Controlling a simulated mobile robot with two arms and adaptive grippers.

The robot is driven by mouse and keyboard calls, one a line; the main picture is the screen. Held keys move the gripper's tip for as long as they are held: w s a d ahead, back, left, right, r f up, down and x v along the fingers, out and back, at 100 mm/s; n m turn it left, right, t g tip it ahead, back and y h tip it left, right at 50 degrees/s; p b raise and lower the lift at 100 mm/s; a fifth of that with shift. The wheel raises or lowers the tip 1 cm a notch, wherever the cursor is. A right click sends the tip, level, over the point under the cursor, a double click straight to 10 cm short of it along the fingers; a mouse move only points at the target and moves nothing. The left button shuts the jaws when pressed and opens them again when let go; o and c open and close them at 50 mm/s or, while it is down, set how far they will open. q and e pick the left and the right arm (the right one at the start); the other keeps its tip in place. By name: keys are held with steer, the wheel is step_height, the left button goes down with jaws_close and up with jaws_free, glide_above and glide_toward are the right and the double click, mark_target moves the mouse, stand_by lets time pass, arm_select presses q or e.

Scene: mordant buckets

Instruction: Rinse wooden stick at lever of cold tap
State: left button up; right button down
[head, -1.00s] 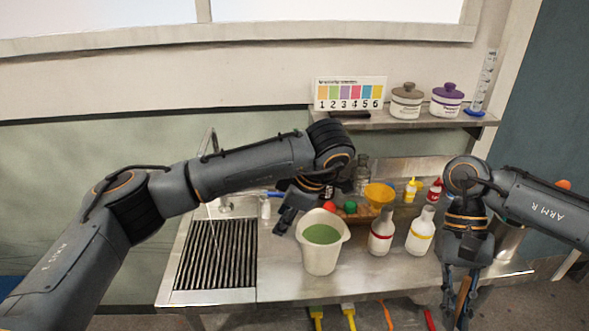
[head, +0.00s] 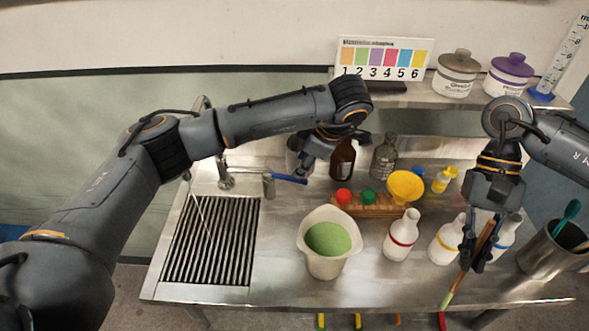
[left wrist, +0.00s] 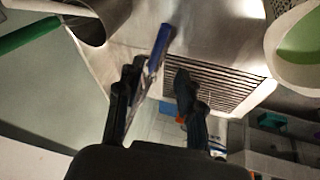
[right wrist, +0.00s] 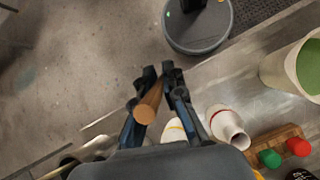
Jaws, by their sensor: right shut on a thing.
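The wooden stick (head: 480,243) has a greenish lower tip and slants down over the front right of the counter. My right gripper (head: 473,255) is shut on it; the brown stick end (right wrist: 147,110) shows between the fingers in the right wrist view. The cold tap's blue lever (head: 289,179) points right from its metal body (head: 268,184). My left gripper (head: 306,165) is just behind the lever's free end. In the left wrist view it (left wrist: 158,82) is open, with the lever (left wrist: 161,45) near its left finger; contact cannot be told.
A white bucket (head: 309,252) of green liquid stands mid-counter, right of the slatted drain (head: 190,270). White bottles (head: 401,235), a yellow funnel (head: 406,186), a wooden rack (head: 375,209) and a metal pot (head: 540,255) crowd the right side. Jars stand on the shelf (head: 420,97) behind.

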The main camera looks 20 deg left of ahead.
mark_target(294, 179)
arm_select(q)
steer(key=p+x, duration=0.1)
steer(key=x, duration=0.6)
steer(key=shift+w+f+p, duration=0.1)
steer(key=shift+w+p, duration=0.05)
steer(key=shift+p, duration=0.15)
jaws_close()
steer(key=shift+w, duration=0.1)
